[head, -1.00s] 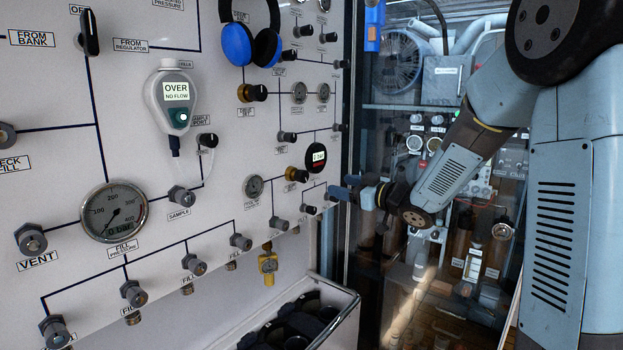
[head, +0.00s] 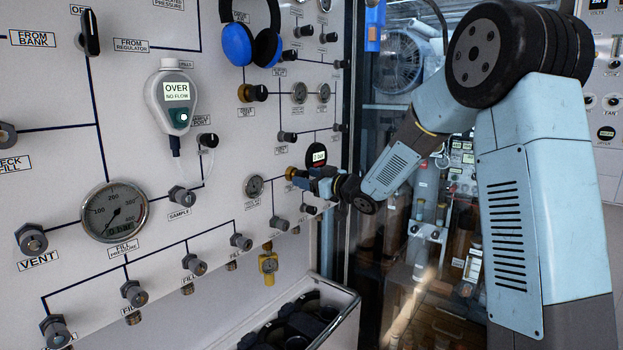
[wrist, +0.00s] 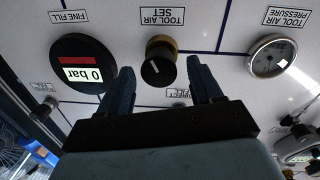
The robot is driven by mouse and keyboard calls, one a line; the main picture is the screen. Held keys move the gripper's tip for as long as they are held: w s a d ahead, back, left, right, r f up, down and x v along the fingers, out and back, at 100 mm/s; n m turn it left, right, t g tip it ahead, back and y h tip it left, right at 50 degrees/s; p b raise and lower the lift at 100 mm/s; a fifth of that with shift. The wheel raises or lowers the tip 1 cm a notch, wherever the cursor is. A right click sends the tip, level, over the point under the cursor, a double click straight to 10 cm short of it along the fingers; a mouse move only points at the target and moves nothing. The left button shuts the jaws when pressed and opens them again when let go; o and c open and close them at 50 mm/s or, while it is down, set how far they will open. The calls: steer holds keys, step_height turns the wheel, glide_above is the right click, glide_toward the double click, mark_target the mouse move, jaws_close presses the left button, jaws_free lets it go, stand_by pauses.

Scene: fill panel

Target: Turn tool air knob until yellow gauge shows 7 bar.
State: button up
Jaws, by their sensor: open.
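The tool air knob (wrist: 159,62), a black cap with a white mark on a brass collar, shows upside down in the wrist view under the label TOOL AIR SET. My gripper (wrist: 161,70) is open, with one finger to each side of the knob; I cannot tell whether they touch it. In the head view my gripper (head: 308,178) is at the panel and hides part of the knob (head: 290,173). A yellow fitting with a small round face (head: 268,263) hangs low on the panel; its reading is too small to tell.
A round tool air pressure gauge (wrist: 272,58) sits right of the knob in the wrist view, and a dark display reading 0 bar (wrist: 82,66) sits left. In the head view an open bin (head: 338,318) stands below the panel. Other knobs (head: 309,209) sit close below my gripper.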

steer(key=shift+w+a, duration=0.35)
steer(key=shift+a, duration=0.05)
steer(key=c, duration=1)
